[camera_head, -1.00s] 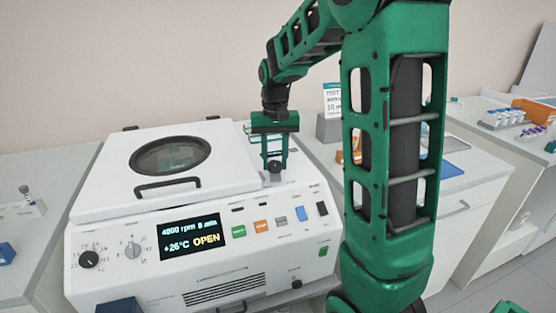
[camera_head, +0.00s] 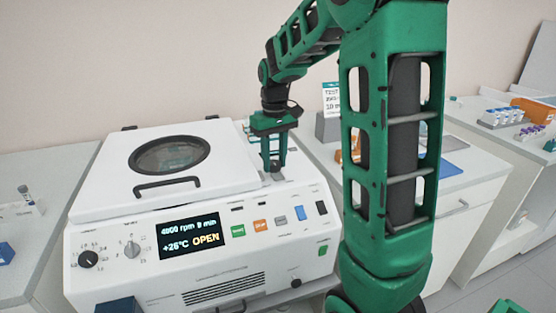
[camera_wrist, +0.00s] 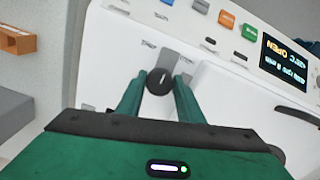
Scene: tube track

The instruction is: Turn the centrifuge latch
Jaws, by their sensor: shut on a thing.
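The white centrifuge (camera_head: 95,245) stands on the bench with its lid (camera_head: 105,185) down and its display (camera_head: 190,234) reading OPEN. The latch is a round black knob (camera_wrist: 159,82) on a grey plate (camera_wrist: 180,60), at the lid's right side. My gripper (camera_head: 274,167) points down at the latch, on the right of the lid. In the wrist view its two green fingers sit on either side of the knob, shut on it. In the head view the fingers partly hide the knob.
Buttons (camera_head: 261,225) and dials (camera_head: 132,249) are on the sloped front panel. The lid handle (camera_head: 168,187) is left of my gripper. An orange rack (camera_wrist: 17,40) and a grey block (camera_wrist: 12,112) stand beside the centrifuge. Tube racks (camera_head: 503,118) sit on the far right bench.

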